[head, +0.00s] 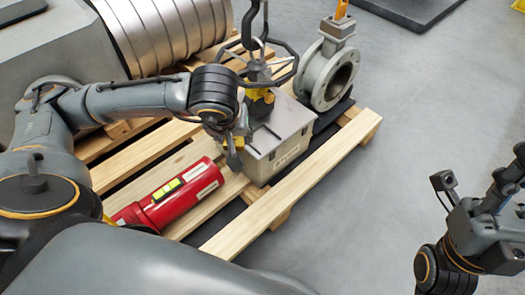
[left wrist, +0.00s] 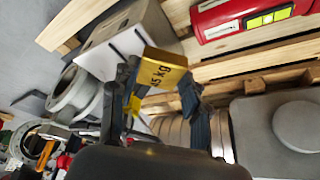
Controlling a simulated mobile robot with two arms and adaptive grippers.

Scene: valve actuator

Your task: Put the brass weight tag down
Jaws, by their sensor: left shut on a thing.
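The brass weight tag (left wrist: 163,69) is a yellow-gold block marked "15 kg" in the left wrist view. My left gripper (left wrist: 160,92) is shut on it, one finger at each side. In the head view my left gripper (head: 234,150) hangs over the pallet, just left of the grey box (head: 280,143), with a small bit of the tag (head: 239,143) showing. I cannot tell whether the tag touches anything below. My right arm's end is at the right of the head view, away from the pallet; its fingers are not clear.
A wooden pallet (head: 310,180) carries the grey box, a red cylinder (head: 170,197) with a yellow-green label and a flanged valve (head: 328,75). A dark handwheel (head: 257,70) stands behind the box. Bare slats lie between cylinder and box. Grey floor (head: 400,130) is clear at right.

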